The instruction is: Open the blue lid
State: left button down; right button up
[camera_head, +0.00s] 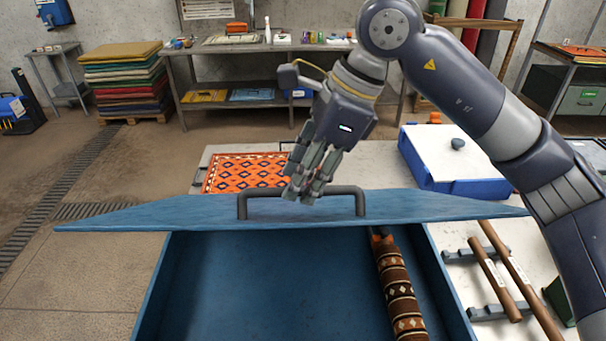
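The blue lid (190,214) is seen at a flat angle across the middle of the head view, raised above the blue box (155,290). Its dark handle (350,192) stands up from it. My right gripper (303,192) comes down over the middle of the handle, its fingers close together around the bar; the fingertips partly hide the contact. The box's inside shows below the lid, with a rolled brown patterned rug (395,285) at its right side. The back part of the box is hidden by the lid. My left gripper is not in view.
The box stands by a pale table (380,165). An orange patterned rug (243,174) lies behind the lid. A blue container with a white top (440,158) stands behind right. Wooden rods (495,280) lie at right. A shelf bench (235,95) stands farther back.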

jog(key=w+d+r+p, duration=0.2)
jog(key=r+p, duration=0.1)
jog(key=r, duration=0.2)
jog(key=w+d+r+p, duration=0.2)
jog(key=w+r+p, duration=0.1)
jog(key=r+p, duration=0.1)
jog(key=shift+d+r, duration=0.35)
jog(key=shift+r, duration=0.2)
dwell(0.4)
dwell(0.3)
jog(key=shift+s, duration=0.1)
